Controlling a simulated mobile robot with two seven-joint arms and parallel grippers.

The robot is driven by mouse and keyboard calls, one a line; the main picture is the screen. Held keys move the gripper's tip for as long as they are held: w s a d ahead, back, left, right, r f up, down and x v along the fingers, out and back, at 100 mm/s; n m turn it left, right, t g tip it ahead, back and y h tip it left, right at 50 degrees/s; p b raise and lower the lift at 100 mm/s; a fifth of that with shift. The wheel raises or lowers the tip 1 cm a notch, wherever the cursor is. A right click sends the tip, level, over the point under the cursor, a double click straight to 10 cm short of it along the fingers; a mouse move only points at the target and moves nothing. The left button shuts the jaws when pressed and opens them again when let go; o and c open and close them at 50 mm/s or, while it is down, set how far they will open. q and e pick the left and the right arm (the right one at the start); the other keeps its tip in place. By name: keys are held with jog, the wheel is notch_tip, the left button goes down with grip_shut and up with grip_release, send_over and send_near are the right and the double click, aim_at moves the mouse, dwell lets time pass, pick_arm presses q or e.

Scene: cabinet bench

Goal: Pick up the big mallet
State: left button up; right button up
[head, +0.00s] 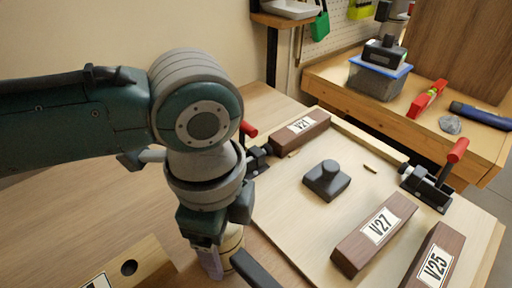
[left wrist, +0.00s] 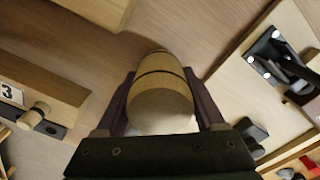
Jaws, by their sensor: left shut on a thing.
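The big mallet (left wrist: 160,95) has a pale wooden cylindrical head with dark bands. In the left wrist view it sits between the two dark fingers of my left gripper (left wrist: 160,76), which is shut on it. In the head view, my left gripper (head: 234,264) points down at the bottom centre, and a pale part of the mallet (head: 232,240) shows between its fingers. The rest of the mallet is hidden by the gripper and wrist. My right gripper is in neither view.
A wooden board (head: 300,222) to the right carries brown blocks marked V21 (head: 302,127), V27 (head: 378,228) and V25 (head: 433,262), a dark knob-topped block (head: 326,180) and red-handled clamps (head: 432,180). Bare tabletop (head: 90,215) lies left.

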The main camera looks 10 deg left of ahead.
pick_arm(q)
jog(key=c, duration=0.8)
jog(key=shift+r, duration=0.15)
notch_tip(320, 180, up, 20)
jog(key=p, duration=0.3)
jog(key=shift+p, duration=0.4)
jog(key=o, duration=1)
grip_shut()
